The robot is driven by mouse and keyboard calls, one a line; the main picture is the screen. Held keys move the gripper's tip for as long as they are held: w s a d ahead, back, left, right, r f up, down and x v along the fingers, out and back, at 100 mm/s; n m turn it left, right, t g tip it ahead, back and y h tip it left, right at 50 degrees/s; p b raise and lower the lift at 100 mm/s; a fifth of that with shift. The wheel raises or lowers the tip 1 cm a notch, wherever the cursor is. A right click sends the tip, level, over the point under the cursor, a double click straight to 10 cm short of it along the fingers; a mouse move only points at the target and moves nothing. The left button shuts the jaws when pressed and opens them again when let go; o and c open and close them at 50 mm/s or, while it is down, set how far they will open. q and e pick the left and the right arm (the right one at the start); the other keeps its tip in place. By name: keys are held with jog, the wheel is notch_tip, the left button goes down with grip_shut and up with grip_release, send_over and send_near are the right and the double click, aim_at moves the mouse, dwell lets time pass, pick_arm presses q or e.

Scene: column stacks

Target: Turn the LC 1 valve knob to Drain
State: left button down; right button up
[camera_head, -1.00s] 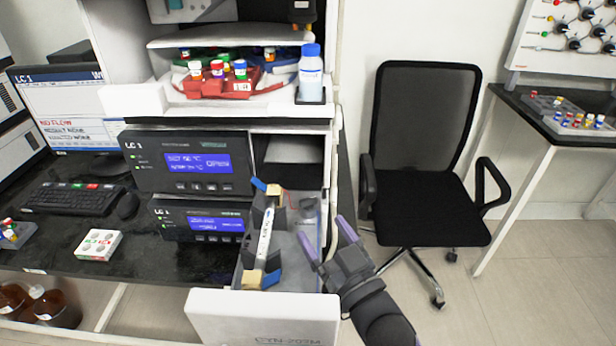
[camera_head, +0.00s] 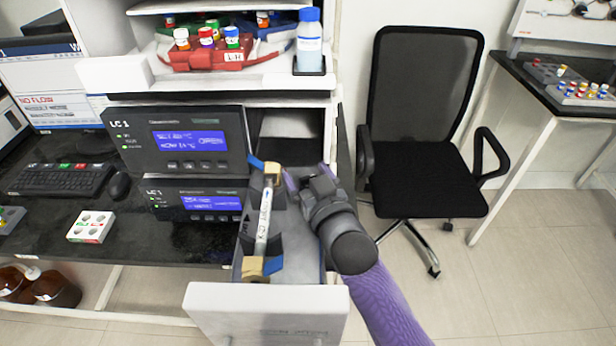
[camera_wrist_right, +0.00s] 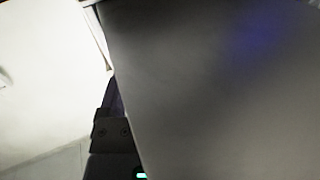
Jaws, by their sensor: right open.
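The LC 1 modules (camera_head: 180,141) stand stacked on the dark bench in the head view, with blue lit screens. Below and to their right, a drawer with a white front (camera_head: 262,300) is pulled out. My right gripper (camera_head: 307,178) is open, with purple fingers, over the back right of the drawer, pointing inward. The valve knob does not show clearly now; the gripper and wrist cover the right part of the drawer. In the right wrist view a blurred grey surface (camera_wrist_right: 215,90) fills most of the picture, very near. My left gripper is not in view.
A white column (camera_head: 263,222) lies in a dark holder with tan and blue ends, just left of my right gripper. A blue-capped bottle (camera_head: 309,42) and a red vial rack (camera_head: 206,57) stand above. A black chair (camera_head: 425,120) is to the right.

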grip_shut()
jog(key=shift+r+n+g+y+p, duration=0.2)
jog(key=shift+n+g+y+p, duration=0.15)
jog(key=shift+n+y, duration=0.2)
jog(key=shift+d+n+g+y, duration=0.1)
jog(key=shift+n+g+y, duration=0.3)
jog(key=shift+y, duration=0.35)
jog(key=shift+w+f+n+g+y, duration=0.1)
jog(key=shift+n+g+y, duration=0.25)
jog(key=shift+n+y, duration=0.25)
jog(key=shift+n+g+y+b, duration=0.6)
jog(key=shift+n+g+y, duration=0.25)
jog(key=shift+y, duration=0.25)
grip_release()
